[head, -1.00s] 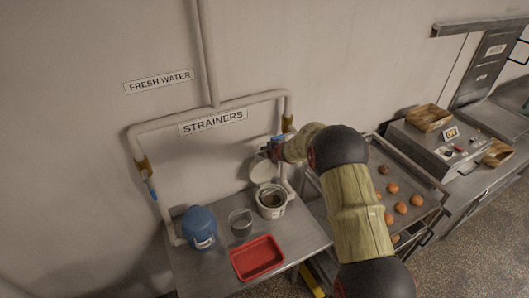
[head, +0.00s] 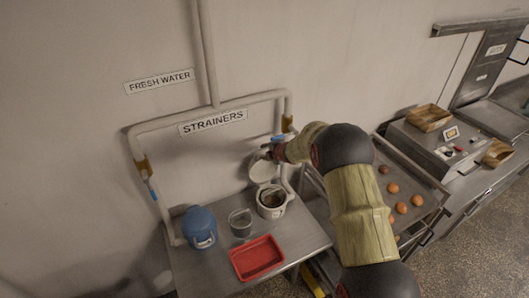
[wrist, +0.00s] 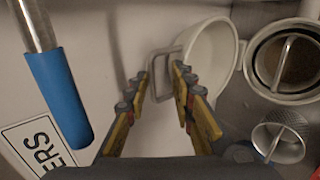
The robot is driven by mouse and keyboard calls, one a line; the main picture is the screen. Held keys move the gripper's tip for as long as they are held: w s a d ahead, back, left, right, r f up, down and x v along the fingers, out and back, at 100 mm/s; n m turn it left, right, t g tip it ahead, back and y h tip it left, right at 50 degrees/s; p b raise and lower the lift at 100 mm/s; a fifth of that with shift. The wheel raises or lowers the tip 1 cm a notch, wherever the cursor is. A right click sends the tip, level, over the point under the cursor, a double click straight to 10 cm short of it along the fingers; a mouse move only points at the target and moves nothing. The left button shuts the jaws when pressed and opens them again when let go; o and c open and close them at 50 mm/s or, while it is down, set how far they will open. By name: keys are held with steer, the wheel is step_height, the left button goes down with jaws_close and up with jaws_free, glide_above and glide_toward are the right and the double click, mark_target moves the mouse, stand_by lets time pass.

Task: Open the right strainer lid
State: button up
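The right strainer (head: 271,213) is a white pot on the steel table, and its top is uncovered. It also shows in the wrist view (wrist: 305,98), with a dark interior and a bar across it. Its round white lid (head: 261,168) is tipped up behind the pot, toward the wall. In the wrist view the lid (wrist: 222,60) has a grey loop handle (wrist: 153,75). My gripper (wrist: 161,74) is open, its fingers apart on either side of the handle. Contact between fingers and handle is unclear. In the head view my gripper (head: 267,153) is at the lid's upper edge.
The left strainer (head: 200,228) has a blue closed lid. A metal basket (head: 240,223) and a red tray (head: 257,258) stand on the table (head: 208,273). Pipes (head: 206,115) run on the wall behind. A rack with buns (head: 401,208) stands right.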

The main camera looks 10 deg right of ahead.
steer(key=v, duration=1)
steer(key=shift+s, duration=0.3)
steer(key=shift+d+r, duration=0.1)
steer(key=shift+r, duration=0.05)
